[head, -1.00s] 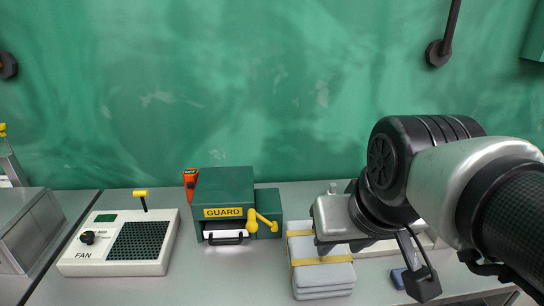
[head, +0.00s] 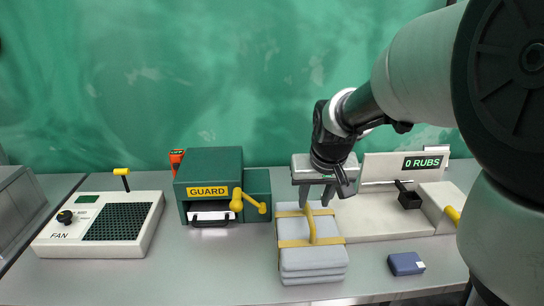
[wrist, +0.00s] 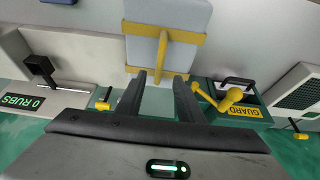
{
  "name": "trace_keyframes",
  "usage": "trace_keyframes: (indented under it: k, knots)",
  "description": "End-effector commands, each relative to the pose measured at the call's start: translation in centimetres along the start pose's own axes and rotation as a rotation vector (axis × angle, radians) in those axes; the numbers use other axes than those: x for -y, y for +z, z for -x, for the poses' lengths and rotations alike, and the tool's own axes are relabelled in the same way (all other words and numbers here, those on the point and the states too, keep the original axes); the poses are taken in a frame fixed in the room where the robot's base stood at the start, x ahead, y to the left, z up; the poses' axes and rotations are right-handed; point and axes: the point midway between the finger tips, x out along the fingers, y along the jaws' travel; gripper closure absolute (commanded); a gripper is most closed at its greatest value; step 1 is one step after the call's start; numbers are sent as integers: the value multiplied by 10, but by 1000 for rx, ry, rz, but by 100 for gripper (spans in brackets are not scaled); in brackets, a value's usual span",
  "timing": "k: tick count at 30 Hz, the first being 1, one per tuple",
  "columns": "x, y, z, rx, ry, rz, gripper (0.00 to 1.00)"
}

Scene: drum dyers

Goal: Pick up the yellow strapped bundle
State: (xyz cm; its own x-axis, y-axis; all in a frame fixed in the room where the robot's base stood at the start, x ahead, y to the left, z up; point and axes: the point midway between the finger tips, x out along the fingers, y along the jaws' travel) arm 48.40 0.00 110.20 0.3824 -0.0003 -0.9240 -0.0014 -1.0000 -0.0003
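The yellow strapped bundle (head: 312,263) is a stack of grey slabs with yellow straps and an upright yellow handle. It lies on the grey counter in the head view, right of the green GUARD box. It also shows at the top of the wrist view (wrist: 150,15). My gripper (head: 315,198) is above the bundle, pointing down, close to the top of the handle. In the wrist view, its two fingers (wrist: 160,77) are apart with nothing held between them. The handle lines up with the gap between them; I cannot tell whether the fingertips reach past it.
The GUARD box (head: 222,168) with a yellow crank stands left of the bundle. A white fan unit (head: 103,225) is farther left. A white machine reading "0 RUBS" (head: 375,222) stands close on the right. A blue block (head: 405,263) lies at front right. Counter in front is clear.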

Motion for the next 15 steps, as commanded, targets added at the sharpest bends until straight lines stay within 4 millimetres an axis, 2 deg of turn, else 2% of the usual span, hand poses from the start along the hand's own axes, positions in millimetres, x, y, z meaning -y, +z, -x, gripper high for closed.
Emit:
trace_keyframes:
  k: [1, 4, 12, 15]
  knots:
    - [0, 2, -13, 6, 0, 0, 66]
    - [0, 2, -31, 4, 0, 0, 66]
    - [0, 1, -51, 2, 0, 0, 66]
    - [0, 1, -64, 3, 0, 0, 66]
